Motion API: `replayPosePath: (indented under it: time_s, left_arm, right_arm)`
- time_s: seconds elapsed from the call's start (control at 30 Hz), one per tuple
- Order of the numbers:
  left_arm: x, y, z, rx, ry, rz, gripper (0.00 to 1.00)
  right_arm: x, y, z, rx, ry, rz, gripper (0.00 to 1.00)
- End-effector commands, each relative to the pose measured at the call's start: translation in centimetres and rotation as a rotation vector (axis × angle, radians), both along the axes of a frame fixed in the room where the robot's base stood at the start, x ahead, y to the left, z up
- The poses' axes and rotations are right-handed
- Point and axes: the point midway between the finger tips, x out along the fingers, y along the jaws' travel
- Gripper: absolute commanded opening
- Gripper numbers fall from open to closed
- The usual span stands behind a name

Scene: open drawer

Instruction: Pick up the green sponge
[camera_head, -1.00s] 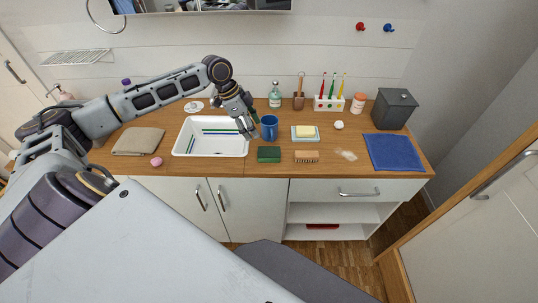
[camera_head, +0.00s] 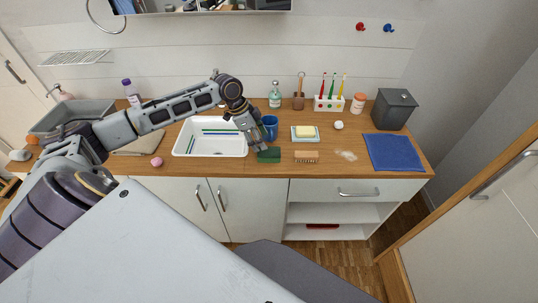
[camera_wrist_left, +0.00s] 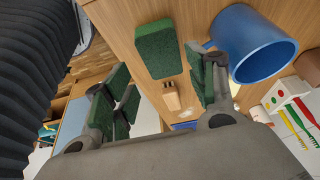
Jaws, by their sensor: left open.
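The green sponge (camera_head: 270,156) lies flat on the wooden counter near its front edge, right of the sink. It also shows in the left wrist view (camera_wrist_left: 158,49), beyond and between the fingertips. My left gripper (camera_head: 256,145) is open and empty, just above the sponge's back left side. In the left wrist view its green-padded fingers (camera_wrist_left: 161,88) stand wide apart, and the right finger is close to the blue mug. I cannot tell whether the fingers touch anything. My right gripper is not in view.
The blue mug (camera_head: 270,124) stands right behind the sponge, close to the gripper. A wooden brush (camera_head: 306,157) lies to the right. A soap dish (camera_head: 293,137) with yellow soap is behind the brush. The white sink (camera_head: 182,151) is to the left.

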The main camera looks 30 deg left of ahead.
Motion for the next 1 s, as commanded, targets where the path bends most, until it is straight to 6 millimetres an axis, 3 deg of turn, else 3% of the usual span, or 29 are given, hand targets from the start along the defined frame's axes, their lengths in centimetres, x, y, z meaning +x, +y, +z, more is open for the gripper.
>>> replayPosePath:
  time_s: [0.27, 0.77, 1.0]
  left_arm:
    - [0.5, -0.8, -2.1, -0.001, -0.001, 0.000, 0.57]
    - [0.6, -1.0, -2.6, 0.000, 0.000, 0.000, 0.57]
    - [1.2, -1.7, -4.2, -0.002, 0.001, 0.001, 0.57]
  right_arm:
    - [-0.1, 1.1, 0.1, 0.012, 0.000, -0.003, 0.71]
    - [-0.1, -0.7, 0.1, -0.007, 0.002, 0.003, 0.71]
    - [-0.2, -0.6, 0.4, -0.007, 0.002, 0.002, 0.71]
